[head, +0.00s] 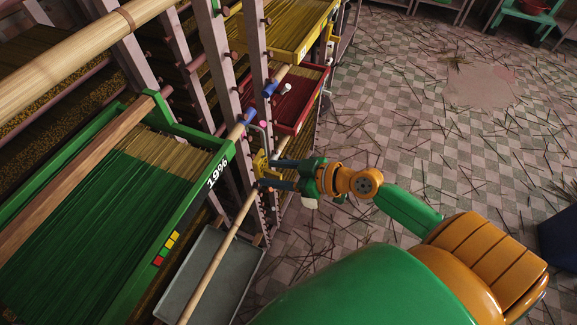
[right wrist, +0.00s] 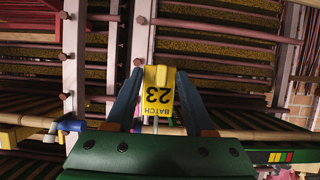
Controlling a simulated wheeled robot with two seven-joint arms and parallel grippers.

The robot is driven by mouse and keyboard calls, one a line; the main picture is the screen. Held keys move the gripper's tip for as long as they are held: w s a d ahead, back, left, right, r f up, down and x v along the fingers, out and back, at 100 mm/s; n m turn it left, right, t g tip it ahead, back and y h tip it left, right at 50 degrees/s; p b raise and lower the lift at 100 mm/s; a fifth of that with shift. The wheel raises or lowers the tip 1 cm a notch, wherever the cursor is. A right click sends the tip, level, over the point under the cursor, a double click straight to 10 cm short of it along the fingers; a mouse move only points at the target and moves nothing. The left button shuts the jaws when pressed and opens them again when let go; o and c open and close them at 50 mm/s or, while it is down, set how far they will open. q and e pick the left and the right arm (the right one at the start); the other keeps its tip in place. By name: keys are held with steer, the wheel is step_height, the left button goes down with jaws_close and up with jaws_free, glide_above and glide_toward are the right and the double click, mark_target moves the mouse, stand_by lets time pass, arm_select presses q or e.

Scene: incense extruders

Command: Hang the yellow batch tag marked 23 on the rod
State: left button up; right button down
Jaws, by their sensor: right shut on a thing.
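The yellow batch tag, marked BATCH 23, shows upside down in the right wrist view (right wrist: 158,92) and edge-on as a small yellow piece in the head view (head: 261,163). My right gripper (head: 270,173) is shut on it, with the blue fingers on either side of the tag in the right wrist view (right wrist: 159,80). A long bamboo rod (head: 217,260) runs along the rack front, close to the gripper; it also crosses the right wrist view (right wrist: 255,134) behind the fingers. I cannot tell whether the tag touches it. My left gripper is not in view.
Rack posts (head: 216,60) with short pegs stand just left of the gripper. Blue clamps (head: 270,89) sit near the rod. A green tray (head: 190,215) marked 19%, a red tray (head: 300,110) and a grey tray (head: 212,275) are near. The floor at right is open, with scattered sticks.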

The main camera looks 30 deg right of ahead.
mark_target(264, 173)
steer(key=w+a, duration=0.1)
steer(key=w, duration=0.1)
steer(key=w+a+p, duration=0.1)
steer(key=a, duration=0.1)
steer(key=shift+w+r, duration=0.1)
steer(key=shift+w, duration=0.3)
steer(key=shift+f+b, duration=0.8)
steer(key=shift+f, duration=0.05)
steer(key=shift+f+b, duration=0.45)
steer(key=shift+b, duration=0.05)
steer(key=shift+s, duration=0.1)
jaws_free()
